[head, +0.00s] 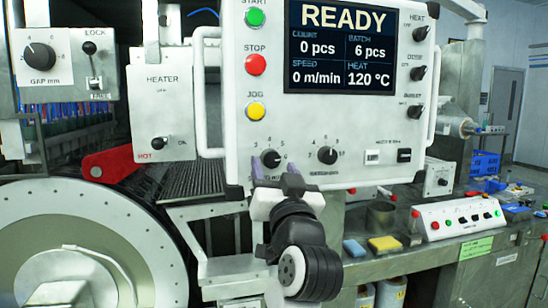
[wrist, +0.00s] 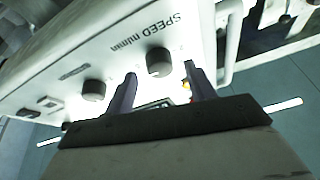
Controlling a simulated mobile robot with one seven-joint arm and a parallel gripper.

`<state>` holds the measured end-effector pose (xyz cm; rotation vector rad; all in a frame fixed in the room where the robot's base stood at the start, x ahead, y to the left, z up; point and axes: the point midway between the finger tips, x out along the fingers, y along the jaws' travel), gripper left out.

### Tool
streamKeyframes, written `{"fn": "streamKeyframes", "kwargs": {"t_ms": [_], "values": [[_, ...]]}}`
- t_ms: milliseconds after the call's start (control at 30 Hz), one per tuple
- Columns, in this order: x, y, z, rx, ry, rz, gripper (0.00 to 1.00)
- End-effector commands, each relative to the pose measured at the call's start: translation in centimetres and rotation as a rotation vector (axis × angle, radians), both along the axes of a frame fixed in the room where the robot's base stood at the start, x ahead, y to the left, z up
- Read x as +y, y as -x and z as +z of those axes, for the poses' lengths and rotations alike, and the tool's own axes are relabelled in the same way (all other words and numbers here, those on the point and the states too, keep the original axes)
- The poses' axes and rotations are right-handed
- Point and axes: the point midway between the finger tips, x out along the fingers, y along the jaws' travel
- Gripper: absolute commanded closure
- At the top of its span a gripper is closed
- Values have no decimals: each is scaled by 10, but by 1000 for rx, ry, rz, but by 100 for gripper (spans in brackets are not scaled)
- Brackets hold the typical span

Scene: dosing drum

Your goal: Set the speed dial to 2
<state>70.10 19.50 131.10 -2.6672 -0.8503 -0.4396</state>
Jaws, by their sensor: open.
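The speed dial (head: 270,158) is a small black knob on the lower left of the white control panel. Its pointer is too small to read, and my gripper hides part of its scale. In the wrist view the speed dial (wrist: 159,62) sits beside the label "SPEED m/min". My gripper (head: 277,177) is open just below the dial in the head view. In the wrist view the purple fingers of my gripper (wrist: 160,70) stand on either side of the dial, with a gap to each side. The panel screen (head: 341,47) reads READY, speed 0 m/min.
A second black knob (head: 327,155) is right of the speed dial. Start, stop (head: 256,65) and jog buttons line the panel's left side. A red lever (head: 112,163) and heater box (head: 162,108) are left. A bench with sponges (head: 384,244) lies lower right.

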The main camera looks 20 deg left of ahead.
Motion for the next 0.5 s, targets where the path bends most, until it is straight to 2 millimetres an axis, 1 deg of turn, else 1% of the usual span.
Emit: {"fn": "streamKeyframes", "kwargs": {"t_ms": [33,100,200,467,500], "values": [[3,-4,4,1,0,1,45],[6,-9,5,1,0,1,45],[8,-12,6,0,0,0,45],[9,-13,6,0,0,0,45],[9,-13,6,0,0,0,49]]}}
